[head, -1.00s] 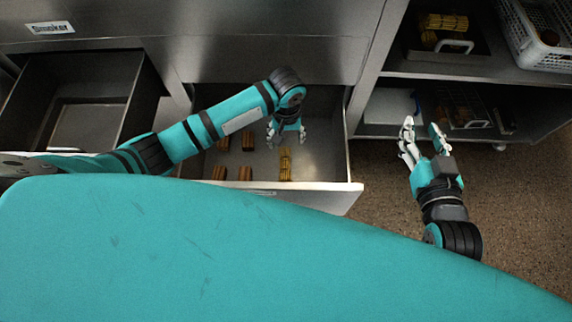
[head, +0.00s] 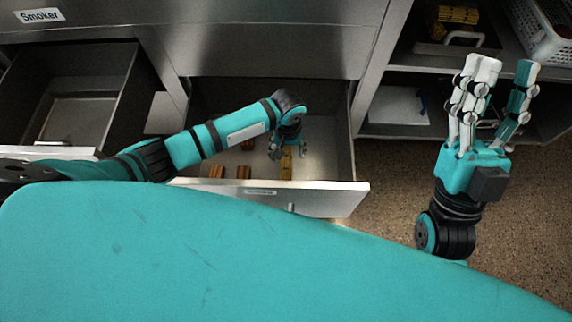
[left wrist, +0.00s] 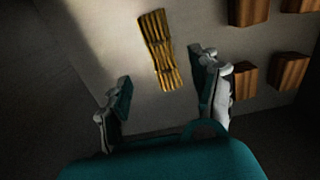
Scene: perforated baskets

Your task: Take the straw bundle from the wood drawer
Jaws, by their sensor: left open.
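The straw bundle (head: 286,164) is a yellow bundle with dark bands lying on the floor of the open wood drawer (head: 340,187). In the left wrist view the straw bundle (left wrist: 157,48) lies ahead of the fingertips, roughly between their lines. My left gripper (head: 288,152) reaches down into the drawer over the bundle and partly hides it. In the left wrist view my left gripper (left wrist: 163,85) is open and empty, apart from the bundle. My right gripper (head: 498,80) is raised over the floor at the right, fingers spread and empty.
Several brown wood blocks (head: 216,171) lie left of the bundle in the same drawer. An empty drawer (head: 125,95) stands open at the left. At the right are shelves with a white basket (head: 545,35) and a handled tray (head: 425,45).

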